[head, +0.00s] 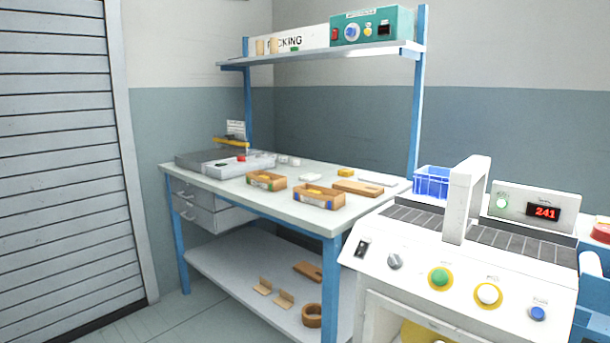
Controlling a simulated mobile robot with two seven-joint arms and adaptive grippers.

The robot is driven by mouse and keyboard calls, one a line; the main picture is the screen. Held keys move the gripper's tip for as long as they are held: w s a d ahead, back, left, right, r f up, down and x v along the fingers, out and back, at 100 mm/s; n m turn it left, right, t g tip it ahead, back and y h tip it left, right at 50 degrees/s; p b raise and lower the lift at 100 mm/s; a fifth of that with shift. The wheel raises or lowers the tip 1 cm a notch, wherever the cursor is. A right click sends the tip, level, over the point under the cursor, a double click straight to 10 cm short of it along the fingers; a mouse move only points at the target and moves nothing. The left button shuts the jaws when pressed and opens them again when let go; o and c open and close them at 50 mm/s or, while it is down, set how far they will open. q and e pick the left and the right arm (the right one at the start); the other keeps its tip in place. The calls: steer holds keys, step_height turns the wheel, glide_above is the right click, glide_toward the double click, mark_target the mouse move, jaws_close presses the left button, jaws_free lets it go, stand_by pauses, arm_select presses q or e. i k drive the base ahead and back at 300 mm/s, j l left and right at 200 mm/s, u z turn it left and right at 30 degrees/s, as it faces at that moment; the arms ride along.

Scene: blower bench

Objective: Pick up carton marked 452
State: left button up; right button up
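No marking reading 452 is legible in the head view. Two small open brown cartons stand on the white workbench (225,188). The left carton (267,187) is near the middle of the bench top. The right carton (319,203) is closer to the bench's right end and has coloured marks on its front. Any numbers on them are too small to read. Neither of my grippers is in view.
A white machine with a red display (544,212) reading 241 stands at right, with a blue crate (432,187) behind it. A raised shelf (340,55) holds a green control box (372,25). The lower shelf (235,276) holds several brown parts. Floor shows at lower left.

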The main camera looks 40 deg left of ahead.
mark_target(333, 200)
steer(key=i+j, duration=0.1)
steer(key=j, duration=0.35)
steer(key=i+j, duration=0.1)
steer(key=j, duration=0.4)
steer(key=i+j, duration=0.1)
steer(key=j, duration=0.35)
steer(key=i+j, duration=0.15)
steer(key=j, duration=0.35)
steer(key=i+j, duration=0.1)
steer(key=j, duration=0.35)
steer(key=i+j, duration=0.1)
steer(key=j, duration=0.4)
steer(key=i+j, duration=0.1)
steer(key=j, duration=0.35)
steer(key=i+j, duration=0.35)
steer(key=j, duration=0.15)
steer(key=i+j, duration=0.4)
steer(key=j, duration=0.1)
